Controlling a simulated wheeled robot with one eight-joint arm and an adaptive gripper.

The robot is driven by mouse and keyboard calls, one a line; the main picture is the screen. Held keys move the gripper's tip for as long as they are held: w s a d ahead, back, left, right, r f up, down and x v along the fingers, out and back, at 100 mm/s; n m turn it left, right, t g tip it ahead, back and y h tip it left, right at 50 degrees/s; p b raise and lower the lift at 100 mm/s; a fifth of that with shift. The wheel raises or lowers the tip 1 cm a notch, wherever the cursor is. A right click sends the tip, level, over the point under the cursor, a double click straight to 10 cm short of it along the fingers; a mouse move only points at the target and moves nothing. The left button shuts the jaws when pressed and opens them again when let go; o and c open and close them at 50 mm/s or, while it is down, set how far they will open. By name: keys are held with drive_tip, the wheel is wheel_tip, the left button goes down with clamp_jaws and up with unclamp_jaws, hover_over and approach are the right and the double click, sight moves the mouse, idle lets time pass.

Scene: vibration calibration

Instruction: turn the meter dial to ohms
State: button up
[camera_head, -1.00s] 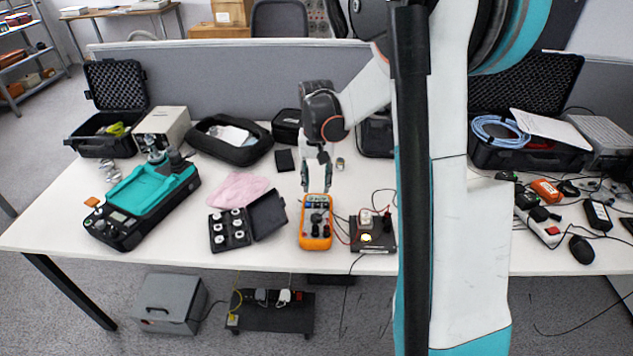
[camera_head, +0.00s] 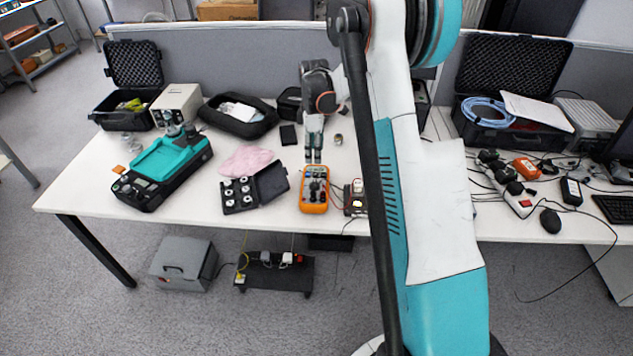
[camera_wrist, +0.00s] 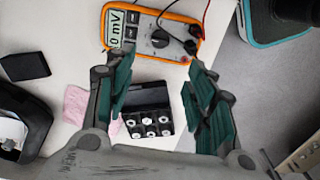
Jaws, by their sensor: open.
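The orange meter (camera_head: 314,204) lies on the white table near its front edge. My gripper (camera_head: 314,158) hangs just behind the meter's far end in the head view. In the wrist view my gripper (camera_wrist: 158,62) is open with green finger pads apart and nothing between them. I cannot tell how high the fingertips are above the meter.
An open case of round weights (camera_head: 238,194) and a pink cloth (camera_head: 246,160) lie left of the meter. A small black box with leads (camera_head: 355,206) stands close on its right, partly behind my arm. A teal device (camera_head: 165,160) is farther left. Bare table lies behind the meter.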

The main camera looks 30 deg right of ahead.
sight(315, 183)
wheel_tip(315, 183, down, 14)
drive_tip(key=b, duration=0.4)
drive_tip(key=shift+c, duration=0.6)
drive_tip(key=c, duration=1)
